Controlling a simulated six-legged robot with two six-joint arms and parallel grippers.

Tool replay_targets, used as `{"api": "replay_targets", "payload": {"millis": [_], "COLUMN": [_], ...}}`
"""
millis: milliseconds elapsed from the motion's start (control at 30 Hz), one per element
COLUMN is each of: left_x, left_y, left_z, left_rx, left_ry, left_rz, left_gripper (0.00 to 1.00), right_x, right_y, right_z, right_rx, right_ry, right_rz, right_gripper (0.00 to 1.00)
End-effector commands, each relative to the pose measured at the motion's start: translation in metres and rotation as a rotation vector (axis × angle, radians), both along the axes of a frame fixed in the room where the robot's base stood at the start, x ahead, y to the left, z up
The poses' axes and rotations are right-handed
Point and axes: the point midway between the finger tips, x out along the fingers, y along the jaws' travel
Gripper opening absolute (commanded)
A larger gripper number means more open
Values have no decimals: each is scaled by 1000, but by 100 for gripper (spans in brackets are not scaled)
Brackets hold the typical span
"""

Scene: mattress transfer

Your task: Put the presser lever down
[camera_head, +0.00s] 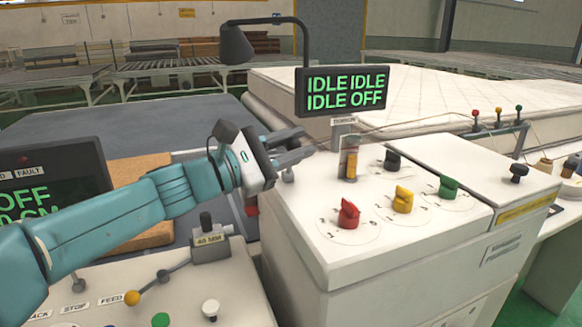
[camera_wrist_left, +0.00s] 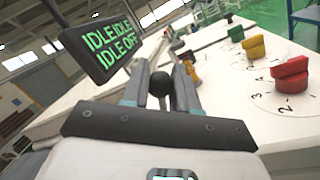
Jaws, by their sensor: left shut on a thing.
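My right gripper is not in view.
Red (camera_head: 348,214), yellow (camera_head: 402,199), green (camera_head: 448,187) and black (camera_head: 392,160) knobs stand on the console. A display (camera_head: 342,90) reading IDLE IDLE IDLE OFF stands behind the gripper. A lower panel (camera_head: 180,295) with buttons and an orange-knobbed lever (camera_head: 132,298) is at front left.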

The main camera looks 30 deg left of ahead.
Motion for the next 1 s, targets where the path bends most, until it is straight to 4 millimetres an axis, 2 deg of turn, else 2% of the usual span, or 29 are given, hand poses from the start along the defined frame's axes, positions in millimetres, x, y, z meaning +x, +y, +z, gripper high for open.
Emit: {"api": "replay_targets", "payload": {"millis": [33, 300, 867, 900, 967, 1000], "left_x": [-2, -6, -8, -8, -8, -8], "left_y": [-1, -6, -8, -8, -8, -8], "left_z": [-6, -6, -6, -6, -6, -6], "left_rx": [21, 98, 124, 125, 124, 124], "left_ry": [-21, -89, -109, -108, -109, -108], "left_rz": [2, 2, -1, -2, -1, -1], "left_gripper": [0, 0, 0, 32, 51, 52], "right_x": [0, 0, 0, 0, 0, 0], "right_y": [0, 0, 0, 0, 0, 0], "right_z": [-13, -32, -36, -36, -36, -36], "right_rx": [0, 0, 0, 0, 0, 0], "right_ry": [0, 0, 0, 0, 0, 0], "right_rz": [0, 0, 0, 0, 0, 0], "right_gripper": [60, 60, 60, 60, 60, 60]}}
